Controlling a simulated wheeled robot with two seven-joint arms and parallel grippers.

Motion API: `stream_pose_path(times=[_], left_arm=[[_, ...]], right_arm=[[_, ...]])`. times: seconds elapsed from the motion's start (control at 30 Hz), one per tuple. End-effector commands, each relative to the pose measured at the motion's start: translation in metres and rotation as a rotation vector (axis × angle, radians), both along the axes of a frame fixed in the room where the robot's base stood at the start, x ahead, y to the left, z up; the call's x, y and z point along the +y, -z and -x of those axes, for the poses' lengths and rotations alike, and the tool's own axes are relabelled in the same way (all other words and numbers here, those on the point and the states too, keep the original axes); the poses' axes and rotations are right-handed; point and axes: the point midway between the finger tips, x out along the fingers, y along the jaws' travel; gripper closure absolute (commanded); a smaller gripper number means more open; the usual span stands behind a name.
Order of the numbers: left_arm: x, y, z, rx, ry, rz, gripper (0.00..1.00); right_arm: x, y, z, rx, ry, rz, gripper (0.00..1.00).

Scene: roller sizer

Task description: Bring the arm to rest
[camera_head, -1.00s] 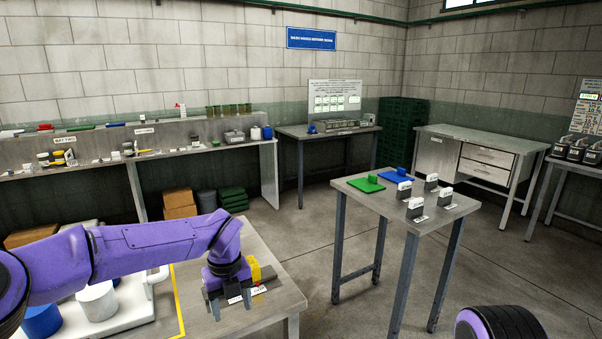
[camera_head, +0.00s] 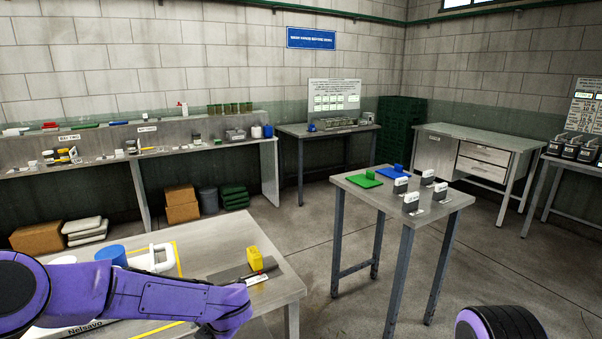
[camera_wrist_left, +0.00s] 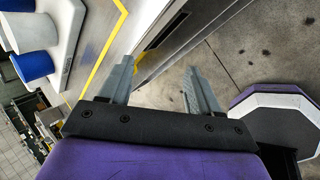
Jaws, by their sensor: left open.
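My left arm (camera_head: 150,298), purple, crosses the bottom left of the head view, low in front of the steel table (camera_head: 213,252). My left gripper (camera_wrist_left: 158,78) shows in the wrist view with its two grey fingers apart and nothing between them. Beyond the fingers are the table edge and the bare floor. In the head view the left gripper is out of the frame. My right gripper is not in view; only a rounded purple and black part of mine shows at the bottom right.
A yellow block (camera_head: 255,258) stands on a dark strip on the steel table, with a small label (camera_head: 257,280) beside it. A white handled object (camera_head: 150,258) is further left. A grey table (camera_head: 352,189) with green and blue plates stands to the right. Concrete floor (camera_head: 310,240) is open between the tables.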

Motion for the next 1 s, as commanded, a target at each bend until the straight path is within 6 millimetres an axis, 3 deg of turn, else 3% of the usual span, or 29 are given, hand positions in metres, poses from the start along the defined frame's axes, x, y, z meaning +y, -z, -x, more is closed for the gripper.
stream_pose_path(times=[0.17,0.27,0.3,0.4,0.53,0.6,0.7,1.0], left_arm=[[0.02,0.087,0.062,0.192,0.642,-0.382,0.37],[0.028,0.142,0.132,0.363,1.106,-0.544,0.37],[0.031,0.159,0.165,0.429,1.267,-0.575,0.37],[0.043,0.186,0.244,0.569,1.589,-0.583,0.37],[0.064,0.196,0.32,0.71,1.791,-0.53,0.37],[0.076,0.198,0.342,0.772,1.814,-0.513,0.37],[0.08,0.203,0.356,0.811,1.834,-0.501,0.37],[0.079,0.203,0.356,0.809,1.829,-0.497,0.37]], right_arm=[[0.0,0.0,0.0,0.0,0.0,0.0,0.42],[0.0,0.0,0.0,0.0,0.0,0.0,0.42],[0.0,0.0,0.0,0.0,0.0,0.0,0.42],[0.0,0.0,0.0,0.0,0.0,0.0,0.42],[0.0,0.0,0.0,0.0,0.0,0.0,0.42],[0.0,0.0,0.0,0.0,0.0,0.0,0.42],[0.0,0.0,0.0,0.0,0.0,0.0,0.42],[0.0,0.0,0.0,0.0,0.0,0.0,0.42]])
